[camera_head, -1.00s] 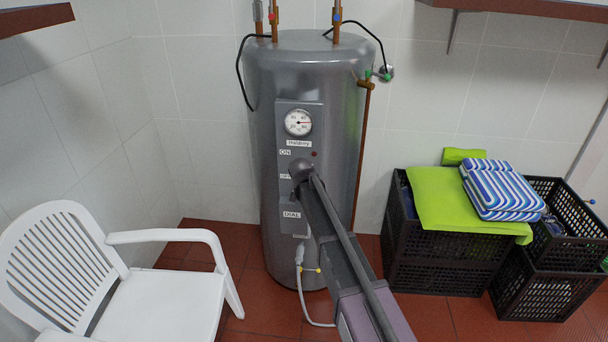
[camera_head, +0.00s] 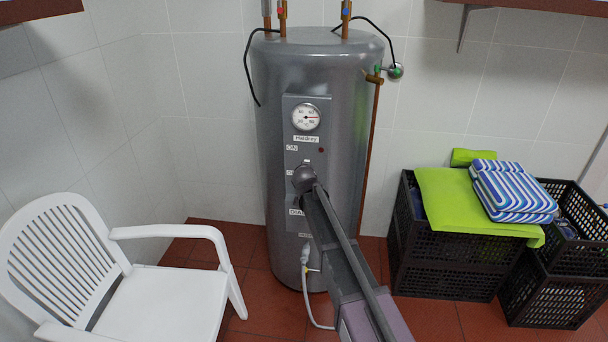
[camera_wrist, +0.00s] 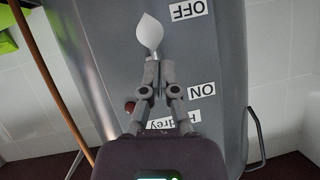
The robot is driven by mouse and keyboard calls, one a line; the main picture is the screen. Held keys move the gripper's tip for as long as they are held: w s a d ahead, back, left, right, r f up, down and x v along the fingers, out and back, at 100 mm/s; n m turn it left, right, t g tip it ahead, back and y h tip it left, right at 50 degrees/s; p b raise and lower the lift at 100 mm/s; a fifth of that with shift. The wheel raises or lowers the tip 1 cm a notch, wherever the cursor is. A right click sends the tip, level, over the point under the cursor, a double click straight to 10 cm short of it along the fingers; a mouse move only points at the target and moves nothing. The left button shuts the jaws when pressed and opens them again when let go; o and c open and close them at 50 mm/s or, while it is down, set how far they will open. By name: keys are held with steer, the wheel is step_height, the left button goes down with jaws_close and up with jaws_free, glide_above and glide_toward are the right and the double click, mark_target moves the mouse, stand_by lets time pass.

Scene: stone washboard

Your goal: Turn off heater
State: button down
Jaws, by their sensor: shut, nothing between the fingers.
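The heater (camera_head: 345,110) is a tall grey tank against the tiled wall. Its front panel has a gauge (camera_head: 306,117), a red light (camera_head: 321,149) and an ON label (camera_head: 292,148). In the wrist view, seen upside down, the OFF label (camera_wrist: 188,9) and ON label (camera_wrist: 201,89) show, with a white teardrop-shaped switch (camera_wrist: 150,35) beside OFF. My gripper (camera_wrist: 157,63) is shut and empty, its tips at the narrow end of the switch; I cannot tell whether they touch. In the head view my arm hides the gripper and switch.
A white plastic chair (camera_head: 165,300) stands at the left. Black crates (camera_head: 450,265) with a green cloth (camera_head: 450,195) and striped cushions (camera_head: 510,190) stand at the right. A copper pipe (camera_head: 370,150) and a hose (camera_head: 306,290) run by the heater.

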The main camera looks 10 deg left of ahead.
steer(key=shift+f, duration=0.3)
steer(key=shift+d+f+b, duration=0.15)
steer(key=shift+f+b, duration=0.15)
steer(key=shift+b, duration=0.2)
steer(key=shift+s+d+f, duration=0.1)
steer(key=shift+s, duration=0.1)
